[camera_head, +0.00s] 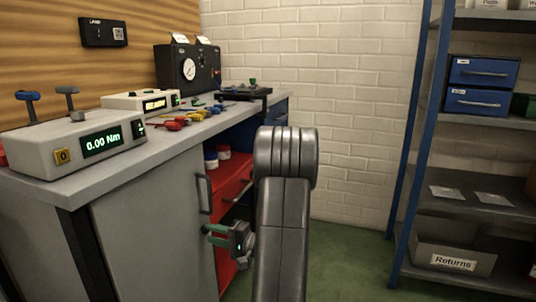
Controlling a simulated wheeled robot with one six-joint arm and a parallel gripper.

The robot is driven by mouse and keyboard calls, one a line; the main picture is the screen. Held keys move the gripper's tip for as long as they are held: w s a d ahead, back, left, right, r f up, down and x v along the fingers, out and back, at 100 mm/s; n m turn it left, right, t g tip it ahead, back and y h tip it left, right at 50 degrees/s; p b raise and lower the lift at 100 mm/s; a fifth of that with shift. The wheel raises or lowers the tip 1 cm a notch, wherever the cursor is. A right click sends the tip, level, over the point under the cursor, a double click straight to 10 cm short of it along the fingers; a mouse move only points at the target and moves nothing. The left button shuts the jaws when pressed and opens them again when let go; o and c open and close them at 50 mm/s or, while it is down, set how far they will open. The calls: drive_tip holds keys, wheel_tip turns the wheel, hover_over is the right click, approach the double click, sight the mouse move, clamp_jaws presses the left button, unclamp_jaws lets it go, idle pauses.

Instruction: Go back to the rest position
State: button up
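My grey arm (283,215) stands upright in the middle of the view, in front of the cabinet's open side. My gripper (208,235) shows low to the left of the arm, with green on its fingers and a small green light on its body. It points left, just below the vertical handle (204,194) of the grey cabinet door (150,235). Its fingers look apart, with nothing seen between them. I cannot tell whether it touches the door. No sealed cylinder can be made out for certain.
The workbench (75,190) carries a torque tester (100,142), a second meter (140,101), a black gauge box (187,70) and several coloured tools. White-lidded jars (211,160) stand above a red drawer (230,180). A shelf rack (410,150) with a Returns bin (453,257) is at right. Green floor (345,265) lies between.

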drive_tip(key=shift+w+a+r+m, duration=0.1)
drive_tip(key=shift+w+a+m, duration=0.05)
drive_tip(key=shift+a+m, duration=0.3)
drive_tip(key=shift+w+a+r+m, duration=0.1)
drive_tip(key=shift+w+a+m, duration=0.05)
drive_tip(key=shift+a+m, duration=0.25)
drive_tip(key=shift+m, duration=0.75)
drive_tip(key=m+p, duration=0.1)
drive_tip(key=r+m+p, duration=0.1)
drive_tip(key=m+p, duration=0.1)
drive_tip(key=shift+w+m, duration=0.1)
drive_tip(key=shift+m, duration=0.2)
drive_tip(key=m+p, duration=0.2)
drive_tip(key=p, duration=0.1)
drive_tip(key=m+p, duration=0.2)
drive_tip(key=p, duration=0.1)
drive_tip(key=m+p, duration=0.2)
drive_tip(key=shift+w+d+r+m+p, duration=0.15)
drive_tip(key=shift+w+m+p, duration=0.1)
drive_tip(key=shift+m+p, duration=0.15)
drive_tip(key=shift+w+m+p, duration=0.15)
drive_tip(key=shift+m+p, duration=0.95)
drive_tip(key=shift+p, duration=0.15)
drive_tip(key=shift+w+m+p, duration=0.1)
drive_tip(key=shift+m+p, duration=0.75)
drive_tip(key=shift+m, duration=0.25)
drive_tip(key=shift+f, duration=0.2)
